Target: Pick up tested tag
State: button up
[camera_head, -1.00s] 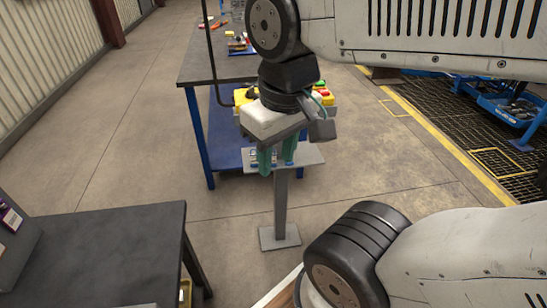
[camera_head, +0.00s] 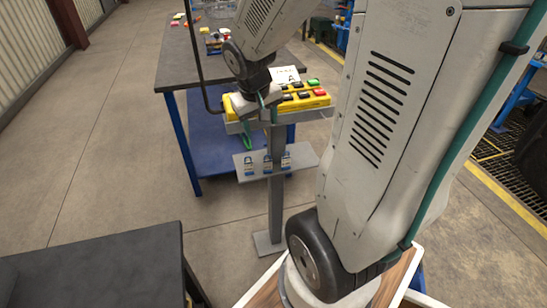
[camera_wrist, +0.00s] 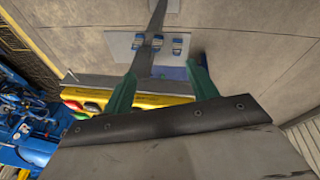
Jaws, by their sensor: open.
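No tag can be clearly read as the tested tag. A white card (camera_head: 286,75) with dark marks stands behind the yellow control box (camera_head: 308,98), and its text is too small to read. My gripper (camera_head: 260,125) is open and empty, with green fingers, at the left part of the box and above the small shelf. In the wrist view my gripper (camera_wrist: 163,67) shows its fingers spread apart with nothing between them. The yellow box (camera_wrist: 150,99) lies partly behind them. Whether the fingers touch anything cannot be told.
Three blue-and-white padlock-like items (camera_head: 267,163) sit on the grey shelf (camera_head: 308,156) of the post. A dark workbench (camera_head: 185,62) with small items stands behind. A dark table (camera_head: 100,265) is at the front left. Open floor (camera_head: 90,150) lies at left.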

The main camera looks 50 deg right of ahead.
jog(key=w+d+f+m, duration=0.1)
jog(key=w+d+f, duration=0.1)
jog(key=d+f, duration=0.6)
jog(key=m+t, duration=0.1)
jog(key=t, duration=0.1)
send_near(286, 160)
jog(key=f, duration=0.2)
jog(key=shift+w+d+f+y, duration=0.2)
jog(key=shift+w+d+f, duration=0.15)
jog(key=shift+f, duration=0.25)
jog(key=shift+w+d+f+y, duration=0.2)
jog(key=shift+w+d+f, duration=0.05)
jog(key=shift+w+f, duration=0.25)
jog(key=shift+d+x, duration=0.1)
jog(key=shift+x, duration=1.45)
jog(key=shift+d+x, duration=0.15)
jog(key=shift+x, duration=1.45)
jog(key=shift+s, duration=0.15)
jog(key=c, duration=1)
